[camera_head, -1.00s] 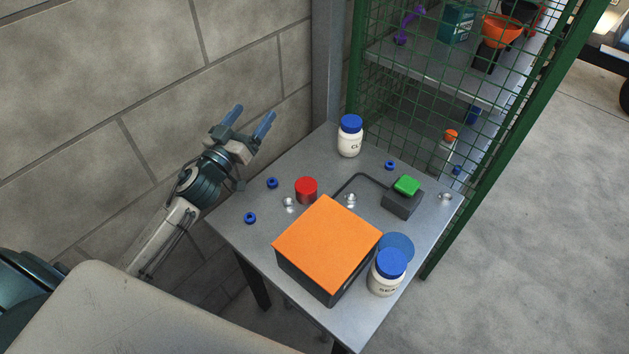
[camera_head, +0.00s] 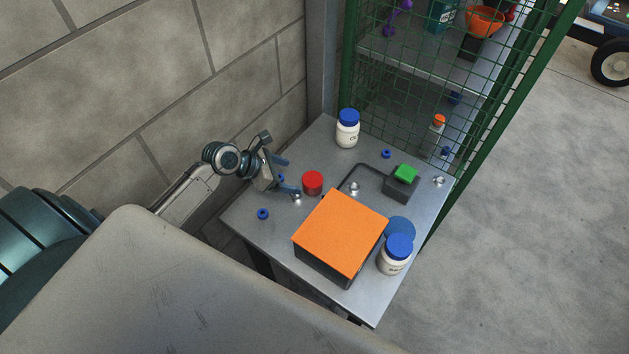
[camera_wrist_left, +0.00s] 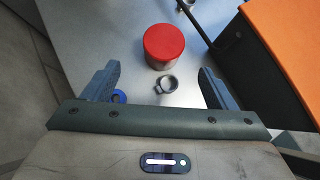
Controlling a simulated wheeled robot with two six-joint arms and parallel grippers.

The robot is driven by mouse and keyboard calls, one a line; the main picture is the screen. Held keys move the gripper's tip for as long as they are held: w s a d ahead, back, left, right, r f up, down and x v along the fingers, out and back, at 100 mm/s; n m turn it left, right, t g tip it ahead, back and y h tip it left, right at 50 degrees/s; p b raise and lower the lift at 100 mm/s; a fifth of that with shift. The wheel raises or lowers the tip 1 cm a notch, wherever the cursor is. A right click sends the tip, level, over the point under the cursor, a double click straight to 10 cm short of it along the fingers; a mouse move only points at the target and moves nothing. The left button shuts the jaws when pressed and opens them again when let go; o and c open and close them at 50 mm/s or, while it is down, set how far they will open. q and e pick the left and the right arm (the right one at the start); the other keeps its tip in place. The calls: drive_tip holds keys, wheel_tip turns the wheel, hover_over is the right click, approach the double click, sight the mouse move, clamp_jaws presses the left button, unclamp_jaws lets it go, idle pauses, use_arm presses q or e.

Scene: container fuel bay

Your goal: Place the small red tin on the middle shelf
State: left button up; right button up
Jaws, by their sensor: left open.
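The small red tin (camera_head: 313,183) stands upright on the grey metal table (camera_head: 352,305), left of the orange-topped box. It also shows in the left wrist view (camera_wrist_left: 164,46), ahead of the fingers and roughly between them. My left gripper (camera_head: 285,177) is open and empty, just left of the tin and apart from it. Its two fingers show in the left wrist view (camera_wrist_left: 160,87). The shelf unit (camera_head: 420,72) stands behind the table, behind green wire mesh, and its shelves are partly cut off at the top. My right gripper is not in view.
The orange-topped box (camera_head: 342,232) stands close right of the tin. White jars with blue lids stand at the back (camera_head: 347,129) and front right (camera_head: 394,256). A black block with a green top (camera_head: 402,184) and small blue rings (camera_head: 263,214) are on the table. A block wall is left.

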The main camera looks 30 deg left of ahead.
sight(313, 183)
use_arm(q)
drive_tip(key=x, duration=0.4)
drive_tip(key=shift+w+d+f, duration=0.15)
drive_tip(key=shift+w+d, duration=0.05)
drive_tip(key=shift+d, duration=0.05)
drive_tip(key=p+x, duration=0.1)
drive_tip(key=x, duration=0.3)
drive_tip(key=shift+d+f+p, duration=0.15)
drive_tip(key=shift+d+p, duration=0.1)
drive_tip(key=shift+p, duration=0.05)
drive_tip(key=shift+w+d+f, duration=0.25)
drive_tip(key=shift+f, duration=0.1)
drive_tip(key=c, duration=1.2)
wheel_tip(313, 183, up, 10)
drive_tip(key=shift+r+b, duration=0.1)
drive_tip(key=shift+b, duration=0.4)
drive_tip(key=s+d+r+m, duration=0.1)
drive_tip(key=d+r, duration=0.1)
drive_tip(key=r, duration=0.3)
drive_tip(key=s+d+r+g+h, duration=0.1)
drive_tip(key=s+d+r, duration=0.1)
drive_tip(key=r, duration=0.3)
drive_tip(key=s+d+r+m+b, duration=0.1)
drive_tip(key=s+d+r, duration=0.1)
drive_tip(key=r, duration=0.3)
drive_tip(key=shift+s+d+r+m, duration=0.15)
drive_tip(key=shift+s+d+m, duration=0.05)
drive_tip(key=shift+d+m, duration=0.1)
